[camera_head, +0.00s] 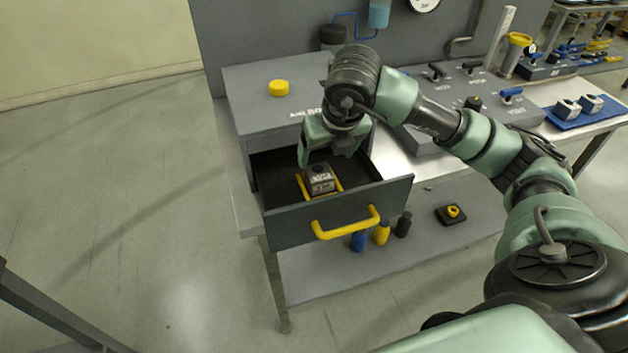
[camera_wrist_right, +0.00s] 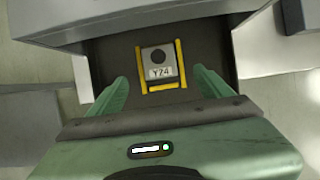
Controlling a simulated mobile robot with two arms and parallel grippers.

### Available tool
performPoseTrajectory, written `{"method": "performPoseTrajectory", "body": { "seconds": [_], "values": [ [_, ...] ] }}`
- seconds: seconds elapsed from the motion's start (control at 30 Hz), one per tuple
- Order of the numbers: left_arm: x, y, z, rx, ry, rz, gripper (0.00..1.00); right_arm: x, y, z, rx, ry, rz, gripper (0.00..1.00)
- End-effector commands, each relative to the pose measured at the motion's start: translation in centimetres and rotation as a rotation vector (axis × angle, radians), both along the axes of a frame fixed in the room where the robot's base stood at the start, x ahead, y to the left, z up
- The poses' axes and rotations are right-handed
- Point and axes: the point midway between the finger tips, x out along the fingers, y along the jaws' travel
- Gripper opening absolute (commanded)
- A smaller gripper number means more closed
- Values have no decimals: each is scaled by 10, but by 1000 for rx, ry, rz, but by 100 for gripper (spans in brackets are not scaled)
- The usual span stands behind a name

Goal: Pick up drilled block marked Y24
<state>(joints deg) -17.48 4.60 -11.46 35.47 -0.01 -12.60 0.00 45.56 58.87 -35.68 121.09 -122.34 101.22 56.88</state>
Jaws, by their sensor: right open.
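The drilled block marked Y24 (camera_head: 320,178) sits in the open drawer (camera_head: 285,226), within a yellow frame on the drawer floor. The right wrist view shows the block (camera_wrist_right: 160,57) from above, with a dark round hole and a white Y24 label. My right gripper (camera_head: 328,160) is over the drawer, just behind and above the block in the head view. In the right wrist view its two green fingers (camera_wrist_right: 160,80) are spread wide, with nothing between their tips. The block lies beyond the fingertips there. My left gripper is not in view.
The drawer has a yellow handle (camera_head: 346,222) on its front and dark walls close around the block. A yellow round cap (camera_head: 279,88) lies on the cabinet top. Blue and yellow bottles (camera_head: 382,233) stand on the shelf below. Two more blocks lie on a blue mat (camera_head: 592,116) at right.

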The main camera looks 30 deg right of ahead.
Motion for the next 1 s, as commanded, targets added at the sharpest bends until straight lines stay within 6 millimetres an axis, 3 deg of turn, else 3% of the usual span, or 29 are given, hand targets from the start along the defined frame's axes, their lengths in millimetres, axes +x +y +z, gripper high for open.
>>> {"method": "performPoseTrajectory", "body": {
  "seconds": [0.23, 0.6, 0.9, 1.0],
  "values": [
    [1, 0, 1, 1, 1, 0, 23, 8, -2, -24, 2, 5, -1, 80],
    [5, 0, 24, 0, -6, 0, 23, 26, -6, -69, 3, 3, 0, 80],
    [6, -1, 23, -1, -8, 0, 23, 29, -7, -77, 3, -1, 1, 80],
    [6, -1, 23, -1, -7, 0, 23, 29, -7, -76, 3, -1, 1, 55]
  ]
}}
